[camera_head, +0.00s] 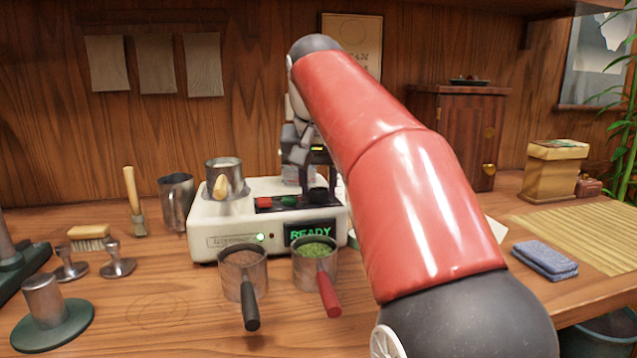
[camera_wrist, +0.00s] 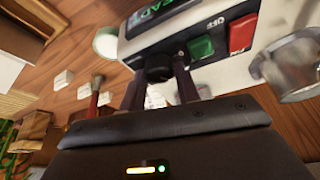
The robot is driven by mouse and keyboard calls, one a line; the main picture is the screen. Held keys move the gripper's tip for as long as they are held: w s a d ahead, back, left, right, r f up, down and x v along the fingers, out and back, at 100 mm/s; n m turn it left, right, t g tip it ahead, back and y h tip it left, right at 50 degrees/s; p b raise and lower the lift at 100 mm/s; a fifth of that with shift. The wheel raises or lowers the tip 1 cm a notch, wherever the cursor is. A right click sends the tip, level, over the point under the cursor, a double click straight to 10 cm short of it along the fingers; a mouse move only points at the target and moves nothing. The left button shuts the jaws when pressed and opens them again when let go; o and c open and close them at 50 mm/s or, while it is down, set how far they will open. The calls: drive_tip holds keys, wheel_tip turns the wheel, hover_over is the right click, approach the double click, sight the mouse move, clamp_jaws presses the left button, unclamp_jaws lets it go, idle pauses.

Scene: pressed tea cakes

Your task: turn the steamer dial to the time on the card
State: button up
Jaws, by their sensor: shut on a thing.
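The steamer (camera_head: 212,228) is a cream box with a green READY display (camera_head: 310,232), a red button (camera_head: 263,203) and a green button (camera_head: 289,201). Its black dial (camera_head: 318,195) sits on top at the right end. My gripper (camera_head: 318,178) reaches down to the dial from above. In the wrist view, the two fingers (camera_wrist: 160,74) are shut on the dial (camera_wrist: 157,66), one on each side. Any marks around the dial are hidden or too small to read. A white card-like piece (camera_head: 497,229) shows beside my arm, with no writing legible.
Two cups with handles, one with brown powder (camera_head: 244,262) and one with green leaves (camera_head: 314,252), stand before the steamer. A metal cup (camera_head: 225,172) stands on its left end. A blue cloth (camera_head: 545,260) and a bamboo mat (camera_head: 600,225) lie at right. My arm hides the middle.

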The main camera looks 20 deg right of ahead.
sight(317, 210)
drive_tip(key=o, duration=1)
drive_tip(key=v, duration=0.7)
drive_tip(key=shift+s+a+r, duration=0.1)
drive_tip(key=shift+r, duration=0.2)
drive_tip(key=shift+s, duration=0.1)
